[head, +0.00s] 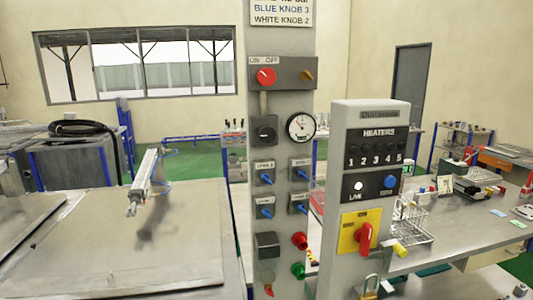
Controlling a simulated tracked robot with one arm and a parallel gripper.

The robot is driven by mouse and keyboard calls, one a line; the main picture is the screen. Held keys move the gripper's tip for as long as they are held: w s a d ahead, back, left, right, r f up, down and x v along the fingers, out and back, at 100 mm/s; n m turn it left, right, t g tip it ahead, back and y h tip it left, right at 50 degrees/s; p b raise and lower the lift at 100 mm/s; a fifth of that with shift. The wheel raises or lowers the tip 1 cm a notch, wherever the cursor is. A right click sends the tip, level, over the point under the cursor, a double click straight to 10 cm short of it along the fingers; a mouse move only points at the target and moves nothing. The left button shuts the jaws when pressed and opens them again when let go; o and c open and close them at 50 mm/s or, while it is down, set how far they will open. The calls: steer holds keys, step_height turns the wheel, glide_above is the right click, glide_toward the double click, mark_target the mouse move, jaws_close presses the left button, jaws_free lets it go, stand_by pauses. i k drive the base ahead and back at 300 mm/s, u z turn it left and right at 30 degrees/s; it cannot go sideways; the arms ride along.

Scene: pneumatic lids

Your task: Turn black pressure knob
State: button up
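A grey control column (280,195) stands upright in the middle of the view. A dark square unit with a round black knob (265,131) is on its upper half, just left of a round white-faced pressure gauge (301,127). The gauge's reading is too small to tell. My gripper is not in view, and nothing is seen touching the knob.
The column also carries a red knob (265,76), several blue knobs and a black box (267,246). A heater panel (371,170) with a red-handled yellow switch (360,232) stands close on the right. A metal lid with a pneumatic cylinder (144,178) is at left.

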mark_target(266, 133)
steer(key=z, duration=0.85)
steer(key=i, duration=1.25)
steer(key=u, duration=0.3)
